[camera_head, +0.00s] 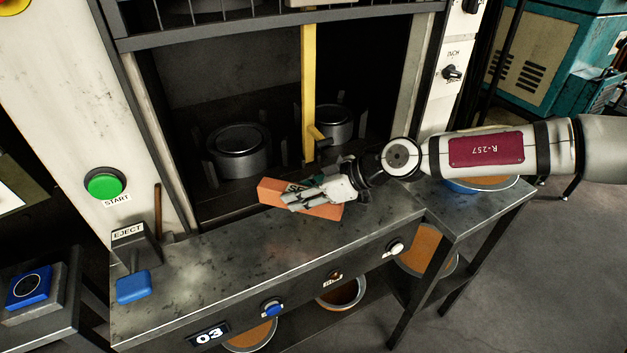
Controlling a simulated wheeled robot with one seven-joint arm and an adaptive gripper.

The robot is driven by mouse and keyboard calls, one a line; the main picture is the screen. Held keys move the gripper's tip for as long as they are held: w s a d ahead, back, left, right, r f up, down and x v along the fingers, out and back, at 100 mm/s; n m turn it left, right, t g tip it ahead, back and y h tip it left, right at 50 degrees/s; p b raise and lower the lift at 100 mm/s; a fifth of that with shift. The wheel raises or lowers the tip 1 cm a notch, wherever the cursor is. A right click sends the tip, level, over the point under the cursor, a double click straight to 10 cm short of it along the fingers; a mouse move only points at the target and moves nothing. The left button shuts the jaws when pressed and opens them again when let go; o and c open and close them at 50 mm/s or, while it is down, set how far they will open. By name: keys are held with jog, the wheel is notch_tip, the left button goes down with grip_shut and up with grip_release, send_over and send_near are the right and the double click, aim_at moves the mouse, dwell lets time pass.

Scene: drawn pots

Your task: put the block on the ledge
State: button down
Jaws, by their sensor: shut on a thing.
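The block (323,211) is an orange-red brick shape, lying nearly level across the picture. My gripper (300,197) is shut on the block, with its fingers over the block's top and near side. My arm reaches in from the right. The block is over the back edge of the grey metal ledge (220,265), in front of the dark machine opening. I cannot tell whether the block touches the ledge or hangs just above it. Part of the block is hidden behind my gripper.
A yellow upright bar (308,80) stands in the opening right behind my gripper. Two metal pots, one left (238,150) and one right (333,123), stand inside. An eject lever with a blue handle (133,287) is at the ledge's left end. The ledge's front half is clear.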

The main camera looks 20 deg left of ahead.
jog(key=shift+w+a+f+b, duration=0.1)
jog(key=shift+f+b, duration=3.15)
jog(key=shift+b, duration=0.35)
jog(key=shift+f, duration=0.55)
jog(key=c, duration=1.1)
grip_release()
jog(key=shift+o, duration=0.2)
jog(key=shift+f, duration=0.15)
jog(key=shift+d, duration=0.2)
